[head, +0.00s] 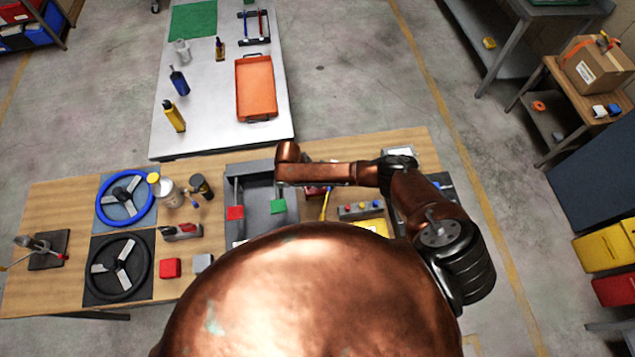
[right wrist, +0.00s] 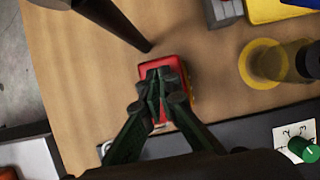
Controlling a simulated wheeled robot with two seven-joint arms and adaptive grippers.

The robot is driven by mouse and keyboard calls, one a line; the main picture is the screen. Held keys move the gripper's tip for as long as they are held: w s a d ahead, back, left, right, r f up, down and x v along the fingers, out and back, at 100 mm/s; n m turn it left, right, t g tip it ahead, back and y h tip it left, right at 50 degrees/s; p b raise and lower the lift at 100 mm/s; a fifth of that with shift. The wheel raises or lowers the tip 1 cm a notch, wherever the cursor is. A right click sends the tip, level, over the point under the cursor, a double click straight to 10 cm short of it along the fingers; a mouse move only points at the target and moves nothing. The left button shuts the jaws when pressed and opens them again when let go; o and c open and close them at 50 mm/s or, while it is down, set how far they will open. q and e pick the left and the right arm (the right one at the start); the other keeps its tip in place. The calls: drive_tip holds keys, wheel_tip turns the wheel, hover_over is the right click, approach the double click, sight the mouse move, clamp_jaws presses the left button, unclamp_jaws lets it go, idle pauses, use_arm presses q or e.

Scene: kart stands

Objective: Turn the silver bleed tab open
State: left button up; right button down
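My right gripper (right wrist: 160,90) shows in the right wrist view with its dark green fingers drawn together over a small red object (right wrist: 144,72). The fingertips cover the middle of that object, and I cannot tell whether a thin part of it is between them. I cannot make out the silver bleed tab for certain; it may be hidden by the fingers. In the head view a copper arm of mine reaches across the right part of the wooden table, and its gripper is hidden. My left gripper is not in view.
The wooden table (head: 60,200) holds a blue steering wheel (head: 103,213), a black steering wheel (head: 146,268) and a grey tray (head: 262,190). A dark rod (right wrist: 115,22) and a green knob (right wrist: 303,150) are near my right gripper. A metal table (head: 210,95) stands behind.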

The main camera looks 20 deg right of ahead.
drive_tip(key=c, duration=2.2)
unclamp_jaws()
drive_tip(key=v, duration=1.2)
drive_tip(key=shift+w+d, duration=0.1)
